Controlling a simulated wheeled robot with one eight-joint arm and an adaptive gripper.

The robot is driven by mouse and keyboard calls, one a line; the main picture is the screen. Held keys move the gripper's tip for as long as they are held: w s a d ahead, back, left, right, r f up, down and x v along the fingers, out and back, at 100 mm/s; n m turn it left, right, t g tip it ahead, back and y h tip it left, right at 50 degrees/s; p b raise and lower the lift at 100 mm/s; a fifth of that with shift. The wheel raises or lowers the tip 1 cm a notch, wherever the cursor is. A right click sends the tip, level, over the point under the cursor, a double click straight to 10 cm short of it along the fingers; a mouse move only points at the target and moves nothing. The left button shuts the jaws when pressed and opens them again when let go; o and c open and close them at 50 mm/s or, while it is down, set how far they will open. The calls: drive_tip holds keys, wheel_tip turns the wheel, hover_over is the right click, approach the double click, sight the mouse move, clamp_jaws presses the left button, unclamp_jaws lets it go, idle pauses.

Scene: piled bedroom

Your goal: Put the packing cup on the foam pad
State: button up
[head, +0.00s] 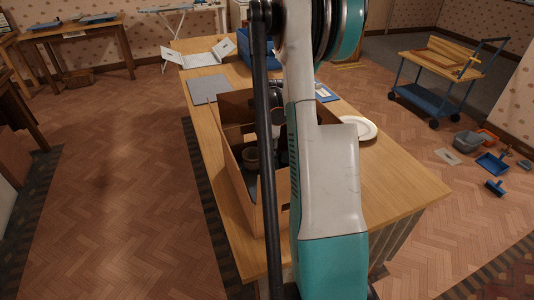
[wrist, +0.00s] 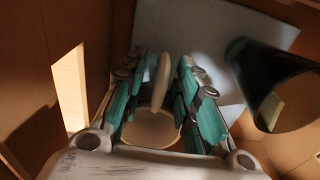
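A cream cup-like thing (wrist: 152,128), which I take for the packing cup, lies between my fingers in the wrist view. Its pale upright part stands between the fingertips, with its round part nearer the palm. My gripper (wrist: 160,75) has its teal fingers apart on either side, with gaps visible; no firm hold shows. In the head view my arm hides most of the gripper over the cardboard box (head: 244,205). A grey square pad (head: 208,87), probably the foam pad, lies flat and bare on the table left of the box's far end.
A dark cylinder (wrist: 272,85) stands close to my right finger. A white plate (head: 359,127) lies right of the box; a blue crate (head: 246,48) is at the back. The table's near right is clear.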

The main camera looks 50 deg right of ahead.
drive_tip(key=shift+r, duration=0.1)
wheel_tip(320, 180, up, 12)
drive_tip(key=p, duration=0.4)
drive_tip(key=shift+d, duration=0.2)
drive_tip(key=shift+s+r, duration=0.1)
